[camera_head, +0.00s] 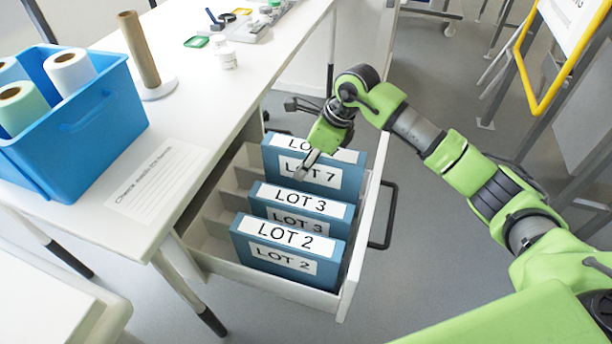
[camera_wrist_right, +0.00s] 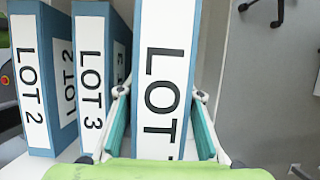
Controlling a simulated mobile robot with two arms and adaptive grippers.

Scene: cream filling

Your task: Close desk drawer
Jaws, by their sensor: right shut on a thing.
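The desk drawer (camera_head: 372,195) is pulled out from under the white desk, with a black handle (camera_head: 388,215) on its front. Blue binders stand upright in it: LOT 2 (camera_head: 285,250), LOT 3 (camera_head: 300,205) and LOT 7 (camera_head: 340,180). My right gripper (camera_head: 308,165) reaches down onto the LOT 7 binder. In the right wrist view its fingers (camera_wrist_right: 160,108) lie on both sides of this binder (camera_wrist_right: 168,60), shut on it. The LOT 3 binder (camera_wrist_right: 90,70) and LOT 2 binder (camera_wrist_right: 32,85) stand to the left there. My left gripper is not in view.
On the desk (camera_head: 195,110) are a blue bin (camera_head: 85,125) with rolls, a brown roll on a stand (camera_head: 140,55), a paper sheet (camera_head: 160,180) and small items at the back. A yellow-edged frame (camera_head: 545,95) stands at the right. Floor beyond the handle is clear.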

